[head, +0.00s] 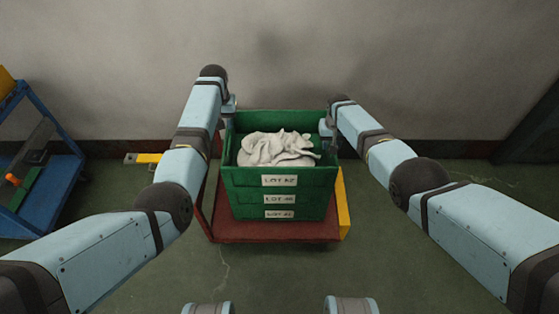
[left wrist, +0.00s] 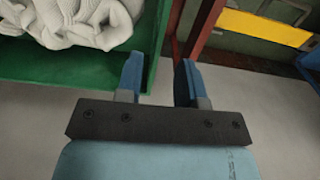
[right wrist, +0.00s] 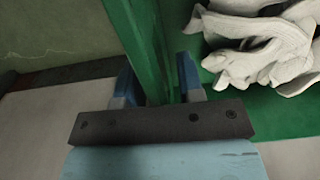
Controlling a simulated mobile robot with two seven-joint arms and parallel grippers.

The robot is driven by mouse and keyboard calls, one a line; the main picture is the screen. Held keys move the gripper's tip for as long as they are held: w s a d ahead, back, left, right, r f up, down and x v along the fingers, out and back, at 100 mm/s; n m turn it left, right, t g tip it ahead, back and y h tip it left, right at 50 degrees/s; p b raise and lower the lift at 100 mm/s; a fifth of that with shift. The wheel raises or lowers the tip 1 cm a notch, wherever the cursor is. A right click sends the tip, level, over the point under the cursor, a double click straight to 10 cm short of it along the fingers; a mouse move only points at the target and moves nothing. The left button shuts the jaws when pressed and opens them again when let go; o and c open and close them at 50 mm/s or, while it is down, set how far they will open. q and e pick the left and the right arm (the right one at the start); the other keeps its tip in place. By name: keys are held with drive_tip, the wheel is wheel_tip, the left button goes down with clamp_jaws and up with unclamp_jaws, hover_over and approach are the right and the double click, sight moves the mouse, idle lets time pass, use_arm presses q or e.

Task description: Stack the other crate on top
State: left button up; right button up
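Three green crates stand in one stack, each with a white label on its front.
The stack stands on a red cart (head: 270,231) with a yellow panel (head: 343,205) on its right. A blue rack (head: 60,185) stands at the left, and a yellow item (head: 147,158) lies near the wall. The floor to the right is clear.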

use_arm(q)
wheel_tip(320, 180, up, 2)
drive_tip(key=shift+r, duration=0.45)
use_arm(e)
drive_tip(key=shift+r, duration=0.15)
wheel_tip(320, 180, up, 12)
drive_tip(key=shift+f, duration=0.15)
idle(0.3)
